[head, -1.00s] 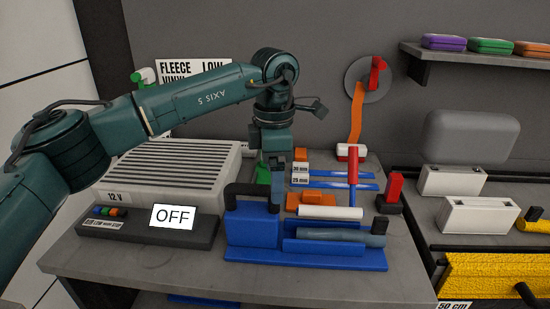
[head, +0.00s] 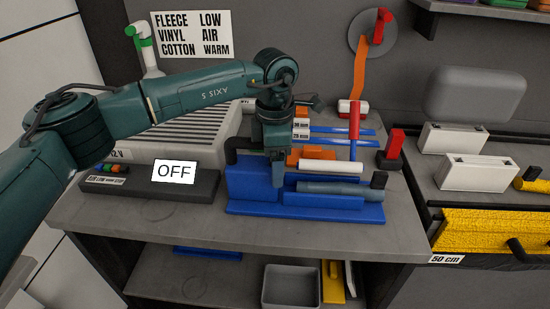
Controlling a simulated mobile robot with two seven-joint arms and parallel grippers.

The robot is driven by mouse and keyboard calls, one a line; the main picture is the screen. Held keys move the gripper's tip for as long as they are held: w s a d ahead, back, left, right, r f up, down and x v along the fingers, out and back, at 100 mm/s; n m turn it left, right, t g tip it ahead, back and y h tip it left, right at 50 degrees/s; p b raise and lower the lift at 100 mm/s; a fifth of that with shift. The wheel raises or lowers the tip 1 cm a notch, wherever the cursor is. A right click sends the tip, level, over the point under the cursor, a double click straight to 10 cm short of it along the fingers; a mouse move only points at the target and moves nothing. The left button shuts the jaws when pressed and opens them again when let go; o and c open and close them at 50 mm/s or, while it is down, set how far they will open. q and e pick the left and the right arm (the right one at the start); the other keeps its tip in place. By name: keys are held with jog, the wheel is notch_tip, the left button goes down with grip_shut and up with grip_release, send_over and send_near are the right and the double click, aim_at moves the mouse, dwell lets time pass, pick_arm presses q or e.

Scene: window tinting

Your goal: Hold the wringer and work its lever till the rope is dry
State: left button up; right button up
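A blue bench device (head: 300,207), which looks like the wringer, sits at the front of the workbench. It has a tall block (head: 247,182) on its left with a black bar curving over it. A white roller (head: 331,166) and a grey-blue cylinder (head: 340,188) with a black end lie across its right part. I cannot tell which part is the lever, and no rope can be made out for certain. My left gripper (head: 278,180) points down at the block's right side, overlapping it in view. Contact and finger gap are unclear. My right gripper is out of view.
A control box (head: 150,189) with an OFF display stands left, before a ribbed grey unit (head: 178,135). A red-handled tool (head: 354,120) and a red upright block (head: 396,145) stand behind and right. Below, a shelf holds a grey bin (head: 291,286). The bench front is clear.

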pick_arm(q)
jog(key=c, duration=1.5)
dwell(0.3)
